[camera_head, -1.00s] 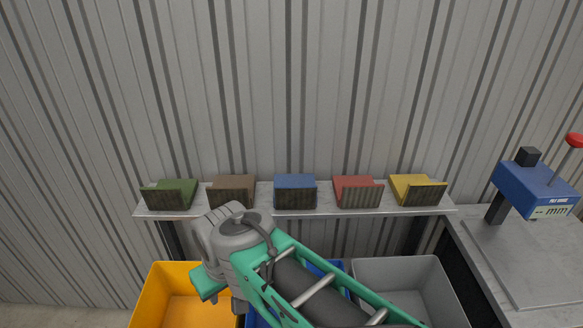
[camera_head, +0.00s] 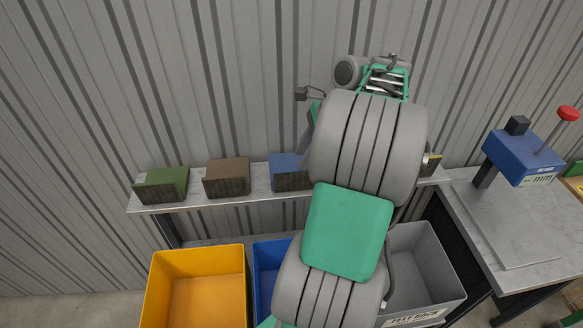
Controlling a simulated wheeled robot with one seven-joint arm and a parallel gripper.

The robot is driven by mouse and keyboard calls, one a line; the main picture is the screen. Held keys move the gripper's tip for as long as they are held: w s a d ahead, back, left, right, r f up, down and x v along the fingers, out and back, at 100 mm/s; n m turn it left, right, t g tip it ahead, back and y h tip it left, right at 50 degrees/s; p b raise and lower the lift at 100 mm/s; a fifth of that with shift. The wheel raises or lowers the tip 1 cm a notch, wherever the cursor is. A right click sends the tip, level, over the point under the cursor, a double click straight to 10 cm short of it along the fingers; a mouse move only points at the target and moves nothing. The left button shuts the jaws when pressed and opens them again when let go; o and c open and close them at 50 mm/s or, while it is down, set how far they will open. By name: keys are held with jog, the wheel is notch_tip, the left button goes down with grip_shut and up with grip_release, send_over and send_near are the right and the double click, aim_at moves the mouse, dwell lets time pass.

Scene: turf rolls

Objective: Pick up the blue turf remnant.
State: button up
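The blue turf remnant (camera_head: 290,172) stands on the narrow grey shelf (camera_head: 258,184) against the corrugated wall. It is a blue block with a dark front face, and its right side is hidden behind my arm. My arm rises in front of the shelf and covers the right part of it. A small dark part on a thin stem, at the arm's upper end, shows above the blue remnant, but the gripper's fingers cannot be made out. I cannot see anything held.
On the shelf to the left stand a green remnant (camera_head: 162,184) and a brown remnant (camera_head: 228,177). Below are a yellow bin (camera_head: 198,250), a blue bin (camera_head: 262,262) and a grey bin (camera_head: 425,250). A blue gauge (camera_head: 522,155) with a red knob stands on the right bench.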

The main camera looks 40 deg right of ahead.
aim_at(295, 170)
jog(key=b+x, duration=0.2)
jog(key=x, duration=0.5)
jog(key=shift+s, duration=0.1)
jog(key=shift+a+f, duration=0.1)
jog(key=shift+f, duration=0.2)
jog(key=shift+f+p, duration=0.25)
jog(key=shift+p, duration=0.05)
jog(key=shift+c, duration=0.3)
grip_shut()
dwell(1.1)
